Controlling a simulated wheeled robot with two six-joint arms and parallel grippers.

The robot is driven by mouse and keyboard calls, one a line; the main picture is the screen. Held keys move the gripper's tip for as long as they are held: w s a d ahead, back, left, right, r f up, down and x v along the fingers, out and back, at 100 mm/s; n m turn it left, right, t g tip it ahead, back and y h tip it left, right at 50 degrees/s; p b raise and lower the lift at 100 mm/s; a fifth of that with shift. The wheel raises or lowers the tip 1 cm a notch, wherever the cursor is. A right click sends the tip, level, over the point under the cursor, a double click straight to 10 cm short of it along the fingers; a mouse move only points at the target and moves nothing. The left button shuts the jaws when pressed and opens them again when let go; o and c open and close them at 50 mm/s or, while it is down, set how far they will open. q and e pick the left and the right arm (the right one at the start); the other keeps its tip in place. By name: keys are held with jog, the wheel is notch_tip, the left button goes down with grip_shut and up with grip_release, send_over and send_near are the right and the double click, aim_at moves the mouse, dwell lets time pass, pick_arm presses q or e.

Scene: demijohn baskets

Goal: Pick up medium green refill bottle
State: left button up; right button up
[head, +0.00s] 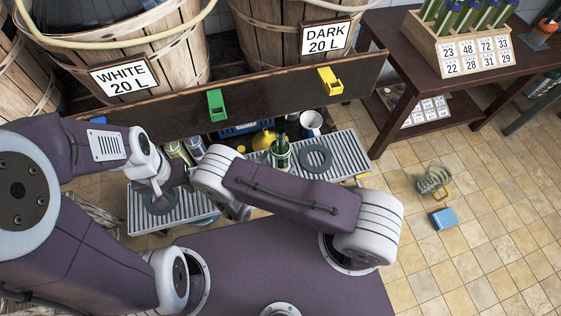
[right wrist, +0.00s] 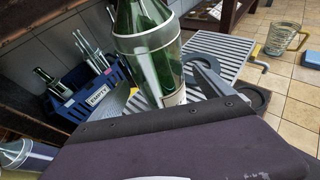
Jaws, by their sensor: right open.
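A green glass bottle (head: 280,155) stands on or beside the slatted metal rack, beyond my right forearm. It shows large in the right wrist view (right wrist: 148,20), with a pale band around its body and a pale label low down. Its base is hidden by the dark edge in the foreground. My right gripper is hidden behind the forearm in the head view; in the right wrist view, a grey finger-like part (right wrist: 208,76) is just right of the bottle. Contact cannot be told. My left gripper (head: 158,188) points down over the rack's left part; its jaw gap is unclear.
Dark rings lie on the slatted rack (head: 345,152). A white bucket (head: 310,123), a yellow jug (head: 264,140) and a blue caddy marked EMPTY (right wrist: 88,90) stand behind.

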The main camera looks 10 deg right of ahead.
aim_at(281, 153)
jog(key=x, duration=0.3)
jog(key=shift+w+f+b, duration=0.1)
jog(key=shift+f+b, duration=0.05)
jog(key=shift+b, duration=0.2)
grip_shut()
pick_arm(q)
jog(key=shift+f, duration=0.75)
pick_arm(e)
jog(key=shift+r, duration=0.2)
